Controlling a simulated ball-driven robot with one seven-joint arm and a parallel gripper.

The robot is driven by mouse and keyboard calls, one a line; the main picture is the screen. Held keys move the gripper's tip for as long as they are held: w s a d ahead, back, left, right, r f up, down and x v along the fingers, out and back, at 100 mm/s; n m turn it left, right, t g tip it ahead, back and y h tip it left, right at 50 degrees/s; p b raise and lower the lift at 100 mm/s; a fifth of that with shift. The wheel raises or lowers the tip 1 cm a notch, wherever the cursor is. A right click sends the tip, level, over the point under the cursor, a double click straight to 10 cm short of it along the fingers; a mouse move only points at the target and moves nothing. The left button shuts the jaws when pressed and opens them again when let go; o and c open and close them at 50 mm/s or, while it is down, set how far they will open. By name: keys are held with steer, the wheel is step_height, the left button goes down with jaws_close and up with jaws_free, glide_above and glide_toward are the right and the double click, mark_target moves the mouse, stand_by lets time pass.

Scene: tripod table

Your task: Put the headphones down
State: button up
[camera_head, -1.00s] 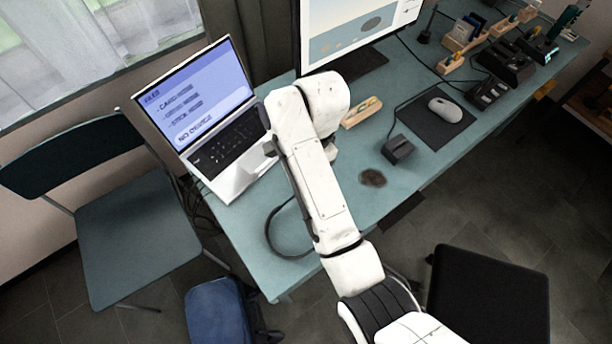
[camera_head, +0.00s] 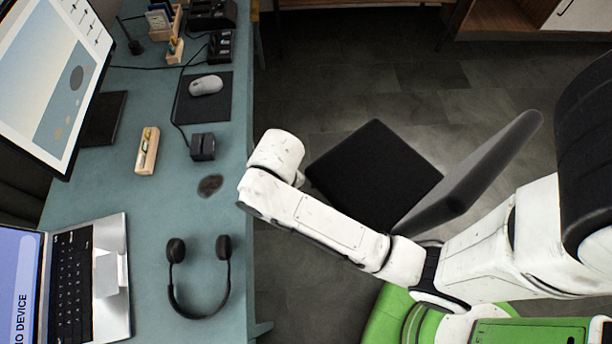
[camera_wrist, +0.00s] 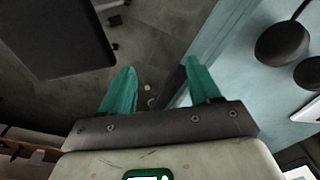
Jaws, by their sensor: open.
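The black headphones (camera_head: 199,299) lie flat on the teal table (camera_head: 150,215) near its front edge, beside the laptop. Their band curves toward the bottom of the head view. Their ear cups also show in the wrist view (camera_wrist: 283,42) at the upper right. My gripper (camera_wrist: 160,90) has two teal fingers spread apart with nothing between them. It is over the floor just off the table edge, apart from the headphones. In the head view my arm hides the gripper.
A laptop (camera_head: 80,280) stands left of the headphones. A small black box (camera_head: 202,147), a wooden holder (camera_head: 147,151) and a mouse (camera_head: 206,85) are farther up the table. A black chair (camera_head: 375,175) stands on the floor beside my arm.

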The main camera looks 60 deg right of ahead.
steer(key=s+d+r+n, duration=0.1)
steer(key=s+d+n, duration=0.2)
steer(key=s, duration=0.7)
steer(key=shift+s+d+r+n, duration=0.3)
steer(key=shift+s+d+r, duration=0.05)
steer(key=shift+d, duration=0.2)
